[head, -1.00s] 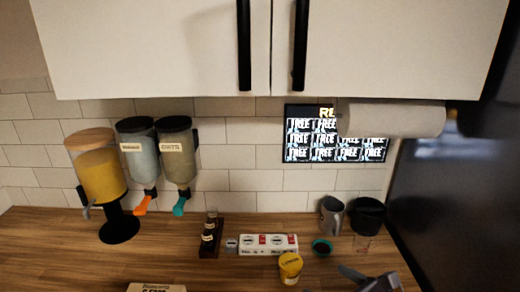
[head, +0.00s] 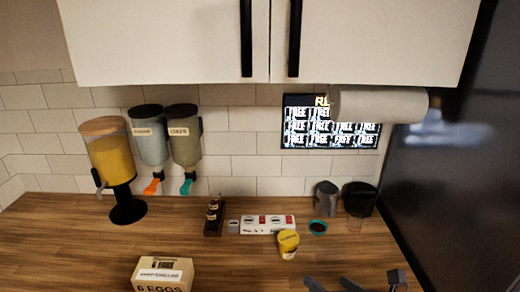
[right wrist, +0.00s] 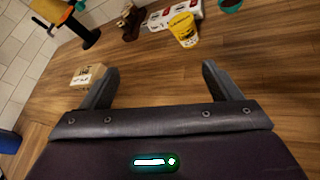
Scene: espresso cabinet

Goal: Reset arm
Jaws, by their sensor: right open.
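My right gripper (right wrist: 157,85) is open in the right wrist view, with bare wooden counter between its two dark fingers. In the head view, dark parts of my right gripper (head: 330,285) show at the bottom edge, right of the middle, over the counter's front. It holds nothing. A yellow tub (head: 288,243) stands on the counter beyond it and also shows past the fingers in the right wrist view (right wrist: 184,29). My left gripper is not in view.
An egg box (head: 163,273) sits at the front left. A white power strip (head: 267,224), bottle rack (head: 214,216), teal bowl (head: 318,227), and grey pitcher (head: 326,198) stand toward the back. Dispensers (head: 112,155) stand left. Cabinets (head: 165,40) hang above; a dark panel (head: 440,170) bounds the right.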

